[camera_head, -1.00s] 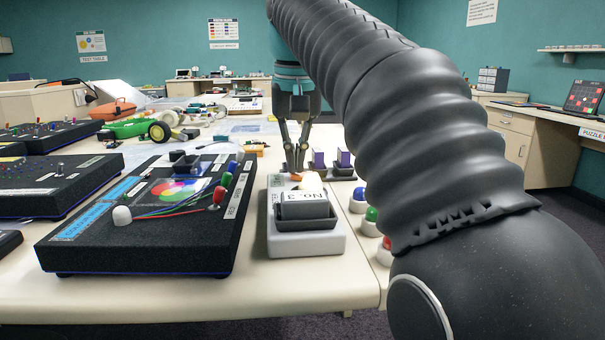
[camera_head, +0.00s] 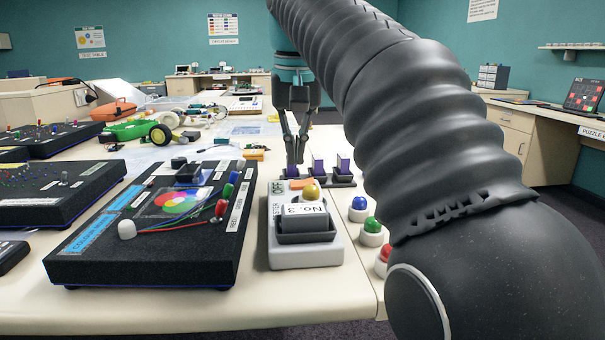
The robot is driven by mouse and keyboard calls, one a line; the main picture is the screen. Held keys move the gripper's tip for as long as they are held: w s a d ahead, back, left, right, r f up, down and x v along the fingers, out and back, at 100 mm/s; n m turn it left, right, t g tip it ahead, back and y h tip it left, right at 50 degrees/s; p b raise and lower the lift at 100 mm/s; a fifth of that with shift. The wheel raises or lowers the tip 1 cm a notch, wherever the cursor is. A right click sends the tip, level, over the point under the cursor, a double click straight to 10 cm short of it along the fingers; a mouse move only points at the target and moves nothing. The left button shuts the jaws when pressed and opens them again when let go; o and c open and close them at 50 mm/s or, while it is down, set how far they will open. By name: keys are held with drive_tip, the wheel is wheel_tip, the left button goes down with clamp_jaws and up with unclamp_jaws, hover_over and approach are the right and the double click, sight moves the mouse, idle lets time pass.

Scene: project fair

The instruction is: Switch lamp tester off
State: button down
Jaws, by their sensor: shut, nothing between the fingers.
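The lamp tester (camera_head: 275,240) is a light grey box on the near part of the table, with an "OFF" label at its far left corner. A dark holder with a "No. 3" card (camera_head: 303,218) sits on it. A yellow lamp (camera_head: 311,193) stands just behind the card; I cannot tell if it is lit. A small orange part (camera_head: 298,184), seemingly the switch, is at the box's far end. My gripper (camera_head: 293,172) points down at that far end, shut and empty, its tips just behind or above the orange part. I cannot tell if they touch.
A black colour-mixing box (camera_head: 150,255) with wires stands close on the left. Purple blocks (camera_head: 343,166) in dark holders stand behind, right of my gripper. Blue, green (camera_head: 372,226) and red domed buttons line the right side. My arm covers much of the right.

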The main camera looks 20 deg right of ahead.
sight(295, 184)
drive_tip(key=shift+r, duration=1.8)
